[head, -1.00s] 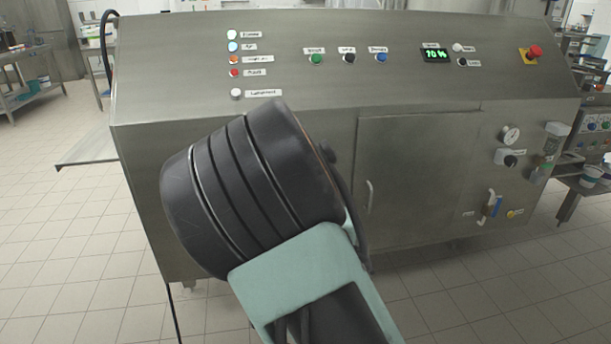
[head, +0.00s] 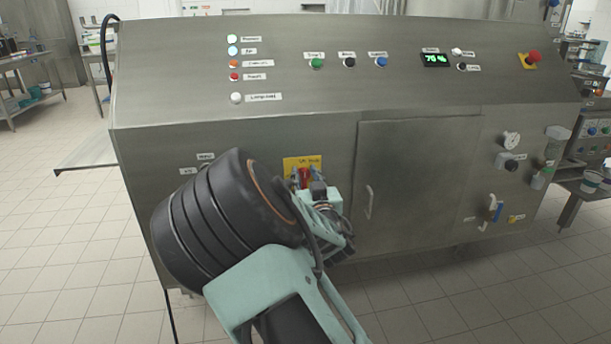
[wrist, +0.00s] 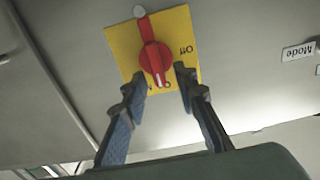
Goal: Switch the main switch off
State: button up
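The main switch is a red rotary knob (wrist: 154,58) on a yellow plate (wrist: 122,42), seen in the wrist view at the top middle. "Off" is printed on the plate to the right of the knob, and other lettering near its lower end is partly hidden. In the head view the yellow plate (head: 290,163) and red knob (head: 305,177) show on the cabinet front, partly covered by my arm. My gripper (wrist: 158,83) is open, its two fingers on either side of the knob's lower end. I cannot tell whether they touch it.
The steel cabinet's sloped panel above carries lamps, buttons, a green display (head: 435,60) and a red emergency button (head: 533,57). A closed door with a handle (head: 369,202) is right of the switch. A "Mode" label (wrist: 298,50) is beside the plate in the wrist view.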

grip_shut()
jog(key=shift+f+n+b, duration=0.1)
jog(key=shift+n+b, duration=0.2)
jog(key=shift+b, duration=0.2)
jog(key=shift+s+a+n+b, duration=0.1)
jog(key=shift+a+n+b, duration=0.1)
jog(key=shift+n+b, duration=1)
jog(key=n+b, duration=0.1)
jog(key=n, duration=0.4)
jog(key=a+f+n+b, duration=0.1)
jog(key=n, duration=0.4)
jog(key=f+n+b, duration=0.1)
jog(key=n+b, duration=0.1)
jog(key=n, duration=0.2)
jog(key=shift+s+a+n, duration=0.2)
jog(key=shift+a+n, duration=0.05)
jog(key=shift+n, duration=0.15)
